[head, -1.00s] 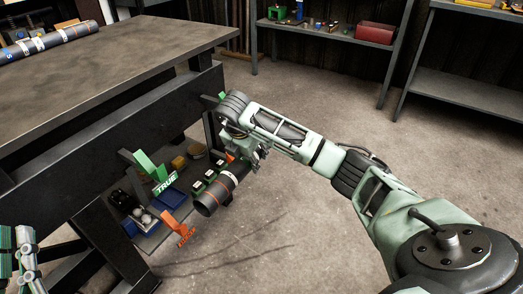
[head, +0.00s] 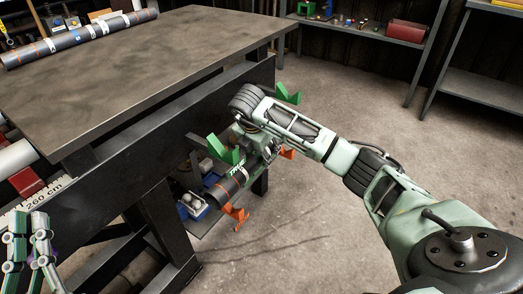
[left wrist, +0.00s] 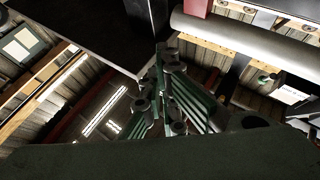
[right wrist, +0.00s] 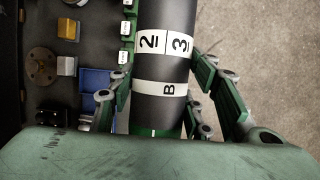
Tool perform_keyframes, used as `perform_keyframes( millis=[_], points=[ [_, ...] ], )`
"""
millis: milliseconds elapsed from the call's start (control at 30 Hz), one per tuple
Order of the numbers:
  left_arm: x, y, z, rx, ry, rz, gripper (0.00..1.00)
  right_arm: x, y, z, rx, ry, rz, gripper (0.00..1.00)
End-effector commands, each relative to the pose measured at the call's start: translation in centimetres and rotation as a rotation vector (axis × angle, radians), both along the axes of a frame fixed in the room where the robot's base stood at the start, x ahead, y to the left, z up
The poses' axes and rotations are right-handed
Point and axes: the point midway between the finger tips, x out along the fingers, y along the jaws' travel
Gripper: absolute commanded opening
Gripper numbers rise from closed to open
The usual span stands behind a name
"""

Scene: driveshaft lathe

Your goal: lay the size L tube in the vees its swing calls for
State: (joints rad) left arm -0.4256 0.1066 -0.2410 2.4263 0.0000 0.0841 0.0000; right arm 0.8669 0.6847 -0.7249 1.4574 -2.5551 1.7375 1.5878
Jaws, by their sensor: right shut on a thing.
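My right gripper (right wrist: 165,95) is shut around a dark tube (right wrist: 165,65) with white labels reading 2, 3 and B. A near orange vee (head: 237,216) and a far orange vee (head: 288,154) sit lower. I cannot tell whether the tube touches any vee. My left gripper (head: 30,232) is shut and empty at lower left.
The bench (head: 130,75) carries another labelled dark tube (head: 80,40) at its back. A low shelf beneath holds a blue bin (head: 190,207) with round parts. Pale and red stock and a 260 cm label (head: 38,192) lie at left. The floor (head: 330,230) is clear at right.

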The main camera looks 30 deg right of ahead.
Motion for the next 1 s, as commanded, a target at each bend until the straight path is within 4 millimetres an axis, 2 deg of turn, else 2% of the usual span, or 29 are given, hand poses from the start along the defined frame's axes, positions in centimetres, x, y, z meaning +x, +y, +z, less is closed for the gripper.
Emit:
perform_keyframes(
  millis=[433,1000],
  points=[
    [0.4,0.0,-0.8,0.012,0.04,0.003,0.0,0.2,-0.1,0.5,-0.006,-0.022,-0.006,0.0],
    [-1.7,0.1,2.5,-0.043,-0.149,-0.008,0.0,0.2,-0.1,-0.9,-0.005,-0.02,-0.005,0.0]
  ],
)
